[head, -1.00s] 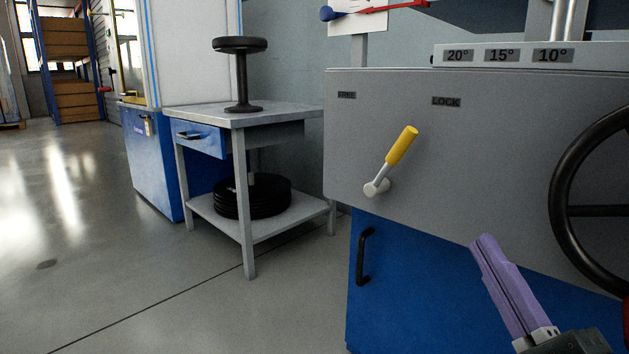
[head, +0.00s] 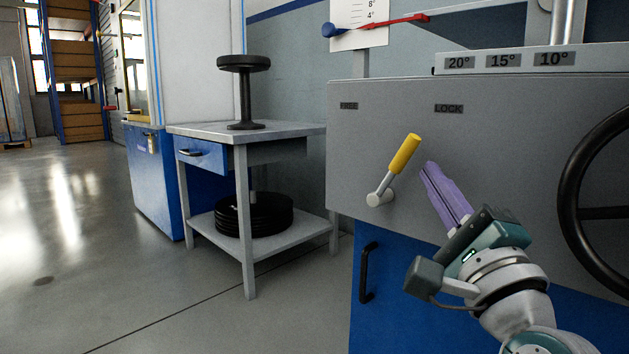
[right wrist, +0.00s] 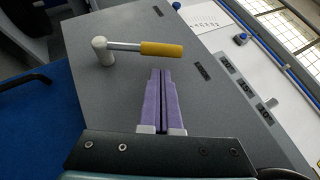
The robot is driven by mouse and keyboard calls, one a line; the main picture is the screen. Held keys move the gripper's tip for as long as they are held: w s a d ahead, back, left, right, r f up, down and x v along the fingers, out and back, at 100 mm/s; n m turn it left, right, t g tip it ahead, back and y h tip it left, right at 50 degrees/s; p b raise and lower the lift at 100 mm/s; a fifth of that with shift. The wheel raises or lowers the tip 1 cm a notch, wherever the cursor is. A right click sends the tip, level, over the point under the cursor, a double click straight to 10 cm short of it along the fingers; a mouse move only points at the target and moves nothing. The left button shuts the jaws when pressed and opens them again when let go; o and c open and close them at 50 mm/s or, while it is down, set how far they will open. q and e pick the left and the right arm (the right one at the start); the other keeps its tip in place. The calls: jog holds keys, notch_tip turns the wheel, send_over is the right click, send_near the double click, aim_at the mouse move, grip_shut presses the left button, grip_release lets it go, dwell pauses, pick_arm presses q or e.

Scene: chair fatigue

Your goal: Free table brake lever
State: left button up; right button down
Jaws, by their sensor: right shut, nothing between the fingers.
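The brake lever (head: 404,153) has a yellow grip on a metal rod and a pale round pivot on the grey panel (head: 520,150). It leans up and to the right, toward the LOCK label (head: 448,108); the FREE label (head: 349,105) is at the upper left. My right gripper (head: 429,168) has purple fingers, shut and empty, just right of the lever and apart from it in the picture. In the right wrist view the lever (right wrist: 160,49) lies beyond the fingertips (right wrist: 160,72). My left gripper is not in view.
A black handwheel (head: 566,190) is at the right of the panel. A blue cabinet door with a black handle (head: 368,272) is below. A grey side table (head: 205,134) with a black stand (head: 244,90) and black discs (head: 255,214) stands at the left. The floor in front is clear.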

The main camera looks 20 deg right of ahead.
jog(key=shift+w+a+r, duration=0.3)
jog(key=shift+w+a, duration=0.1)
